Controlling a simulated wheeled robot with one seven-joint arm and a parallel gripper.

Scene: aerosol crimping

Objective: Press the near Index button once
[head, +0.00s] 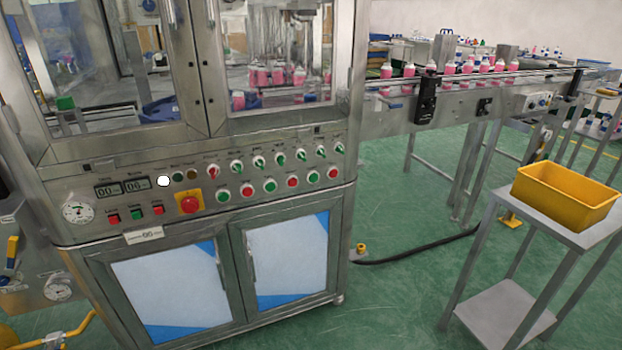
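The control panel (95,189) of the steel crimping machine faces me at left centre. A row of round green and red buttons runs to the right, from a green one (223,196) to a red one (332,173). The labels are too small to read, so I cannot tell which is the near Index button. My gripper is not in view.
A red emergency stop (189,203) on yellow sits mid-panel, below a lit white lamp (163,181). A conveyor (395,103) carries pink bottles at back right. A yellow bin (566,196) stands on a steel stand at right. Green floor (400,300) between is open, crossed by a black cable.

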